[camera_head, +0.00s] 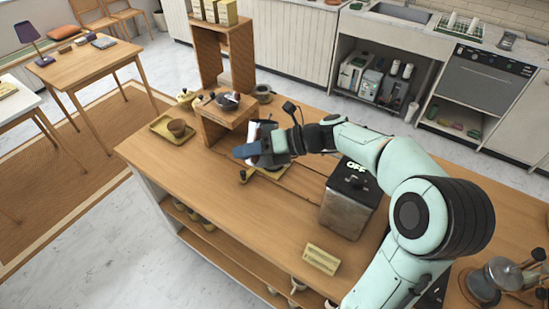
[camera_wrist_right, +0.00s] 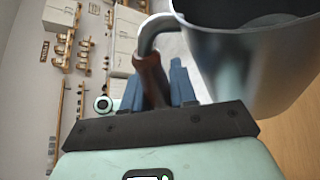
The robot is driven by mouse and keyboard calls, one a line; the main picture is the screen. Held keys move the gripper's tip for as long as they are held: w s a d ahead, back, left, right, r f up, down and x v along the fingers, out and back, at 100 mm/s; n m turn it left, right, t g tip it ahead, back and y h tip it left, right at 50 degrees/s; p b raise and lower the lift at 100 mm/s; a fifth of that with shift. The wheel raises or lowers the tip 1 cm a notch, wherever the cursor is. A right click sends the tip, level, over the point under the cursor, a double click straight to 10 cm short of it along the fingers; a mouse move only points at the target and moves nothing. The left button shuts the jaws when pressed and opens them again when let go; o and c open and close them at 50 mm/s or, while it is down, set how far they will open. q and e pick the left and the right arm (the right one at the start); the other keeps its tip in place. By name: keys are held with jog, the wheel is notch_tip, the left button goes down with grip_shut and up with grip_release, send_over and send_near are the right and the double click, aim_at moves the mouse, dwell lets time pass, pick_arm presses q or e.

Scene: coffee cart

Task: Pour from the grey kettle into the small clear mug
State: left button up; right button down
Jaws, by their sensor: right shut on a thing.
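My right gripper (camera_head: 250,150) is over the counter beside the wooden stand. In the right wrist view its blue fingers (camera_wrist_right: 160,88) are shut on the brown handle of the grey kettle (camera_wrist_right: 255,70), whose metal body and open dark mouth fill the upper right. In the head view the kettle is mostly hidden behind my gripper and wrist; I cannot tell its tilt. I cannot make out the small clear mug in either view; it may be hidden behind my gripper. My left gripper is not in view.
A wooden stand (camera_head: 212,133) with a dark dripper (camera_head: 228,100) is just left of my gripper. A boxy machine (camera_head: 345,212) is right of my gripper. The counter's front left (camera_head: 205,183) is clear.

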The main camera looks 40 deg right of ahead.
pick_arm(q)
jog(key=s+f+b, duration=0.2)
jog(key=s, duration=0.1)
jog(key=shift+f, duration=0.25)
pick_arm(e)
notch_tip(320, 180, down, 6)
jog(key=shift+r, duration=0.1)
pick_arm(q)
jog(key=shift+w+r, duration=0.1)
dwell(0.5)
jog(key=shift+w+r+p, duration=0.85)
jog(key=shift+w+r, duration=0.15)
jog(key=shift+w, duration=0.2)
pick_arm(e)
jog(key=shift+w+d+r, duration=0.1)
jog(key=shift+w+r, duration=0.05)
jog(key=shift+r, duration=0.25)
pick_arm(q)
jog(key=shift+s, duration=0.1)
pick_arm(e)
jog(key=shift+r, duration=0.15)
